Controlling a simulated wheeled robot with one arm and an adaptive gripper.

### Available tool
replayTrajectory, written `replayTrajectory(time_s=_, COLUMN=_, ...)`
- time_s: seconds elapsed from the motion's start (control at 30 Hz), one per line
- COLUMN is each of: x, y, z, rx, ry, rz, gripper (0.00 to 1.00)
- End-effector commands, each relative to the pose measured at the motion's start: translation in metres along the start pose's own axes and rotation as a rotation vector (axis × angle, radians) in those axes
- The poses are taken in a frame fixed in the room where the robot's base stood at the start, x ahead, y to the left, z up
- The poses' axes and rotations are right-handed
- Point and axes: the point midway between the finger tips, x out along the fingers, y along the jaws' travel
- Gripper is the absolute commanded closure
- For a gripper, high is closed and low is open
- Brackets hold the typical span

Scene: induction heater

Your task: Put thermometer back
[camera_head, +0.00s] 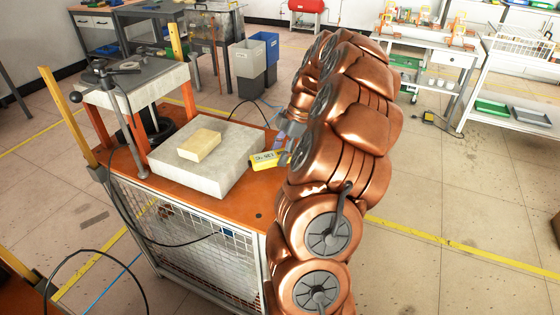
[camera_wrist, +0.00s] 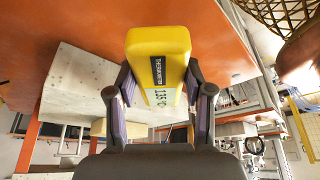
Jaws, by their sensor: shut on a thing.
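The yellow thermometer (camera_head: 265,159) has a small display and is held at the right side of the orange bench top. In the wrist view the thermometer (camera_wrist: 158,60) sits between the two dark fingers of my gripper (camera_wrist: 158,95), with its label "THERMOMETER" and display showing. My gripper (camera_head: 284,150) is shut on it, mostly hidden behind my copper arm in the head view. The thermometer is close to the orange surface; I cannot tell whether it touches it.
A pale grey block (camera_head: 212,168) with a tan block (camera_head: 200,144) on it lies left of the thermometer on the orange bench (camera_head: 258,194). A clamp-like stand (camera_head: 125,85) rises at the back left. Grey and blue bins (camera_head: 246,66) stand behind.

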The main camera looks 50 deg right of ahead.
Motion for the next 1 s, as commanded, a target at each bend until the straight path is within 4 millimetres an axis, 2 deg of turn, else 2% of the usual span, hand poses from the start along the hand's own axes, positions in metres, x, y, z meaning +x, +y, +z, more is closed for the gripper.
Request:
replayTrajectory(time_s=0.17, x=0.005, y=0.002, z=0.004, rx=0.001, ry=0.001, rz=-0.003, gripper=0.89)
replayTrajectory(time_s=0.43, x=0.031, y=0.002, z=0.014, rx=0.001, ry=0.002, rz=-0.005, gripper=0.89)
replayTrajectory(time_s=0.87, x=0.036, y=0.003, z=0.016, rx=0.0, ry=0.001, rz=-0.001, gripper=0.89)
replayTrajectory(time_s=0.9, x=0.036, y=0.003, z=0.016, rx=0.0, ry=0.001, rz=-0.001, gripper=0.48)
replayTrajectory(time_s=1.0, x=0.035, y=0.003, z=0.016, rx=0.0, ry=0.001, rz=-0.001, gripper=0.37)
